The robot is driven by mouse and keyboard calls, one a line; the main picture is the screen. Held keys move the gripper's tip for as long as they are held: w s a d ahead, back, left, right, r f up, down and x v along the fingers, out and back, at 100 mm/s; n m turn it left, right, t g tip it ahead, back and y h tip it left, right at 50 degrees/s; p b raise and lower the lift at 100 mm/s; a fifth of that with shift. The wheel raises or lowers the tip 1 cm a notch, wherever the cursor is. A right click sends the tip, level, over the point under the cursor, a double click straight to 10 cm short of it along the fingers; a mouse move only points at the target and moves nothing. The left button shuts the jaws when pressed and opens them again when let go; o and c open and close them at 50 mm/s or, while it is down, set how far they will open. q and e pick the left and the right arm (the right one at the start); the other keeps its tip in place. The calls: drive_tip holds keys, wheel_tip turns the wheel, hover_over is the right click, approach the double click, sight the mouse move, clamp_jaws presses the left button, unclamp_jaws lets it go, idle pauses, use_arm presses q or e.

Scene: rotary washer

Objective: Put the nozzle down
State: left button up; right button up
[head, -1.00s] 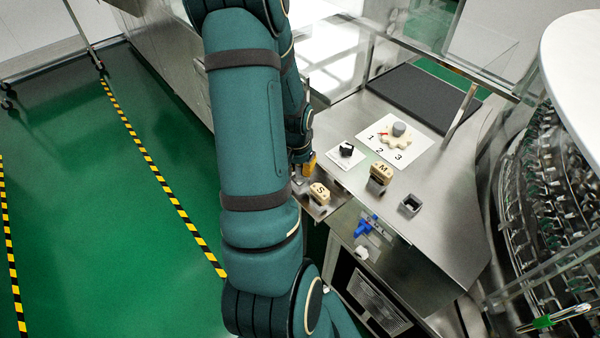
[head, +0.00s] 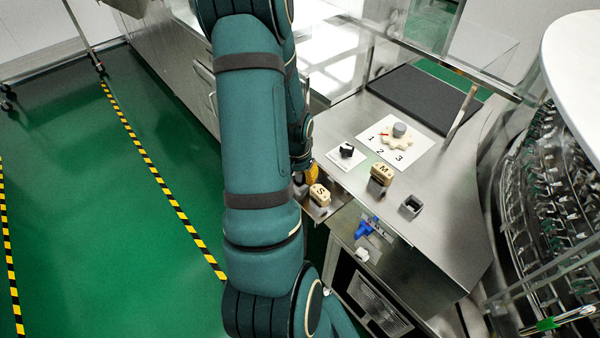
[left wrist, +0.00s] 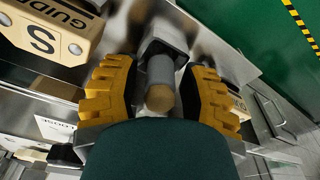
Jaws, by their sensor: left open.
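The nozzle (left wrist: 160,82), a grey cylinder with a rounded tan end, shows in the left wrist view. Its far end is at a dark square holder (left wrist: 164,48); how deep it sits is hard to tell. My left gripper (left wrist: 160,90) is open, with one yellow finger on each side of the nozzle and gaps visible. In the head view my left gripper (head: 312,174) is at the left edge of the steel worktop, mostly hidden by my arm. The nozzle cannot be made out there. My right gripper is not in view.
A tan block marked S (head: 320,194) is close beside the gripper. A block marked M (head: 381,174), an empty square holder (head: 411,206), a black knob (head: 346,150) and a numbered dial (head: 397,140) are on the worktop. A blue valve (head: 366,228) is below its front edge.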

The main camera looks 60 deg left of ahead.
use_arm(q)
wheel_tip(320, 180, up, 12)
drive_tip(key=s+p, duration=0.1)
drive_tip(key=p, duration=0.1)
drive_tip(key=shift+s+d+p, duration=0.15)
drive_tip(key=shift+d+p, duration=0.2)
drive_tip(key=shift+d, duration=0.1)
idle(0.3)
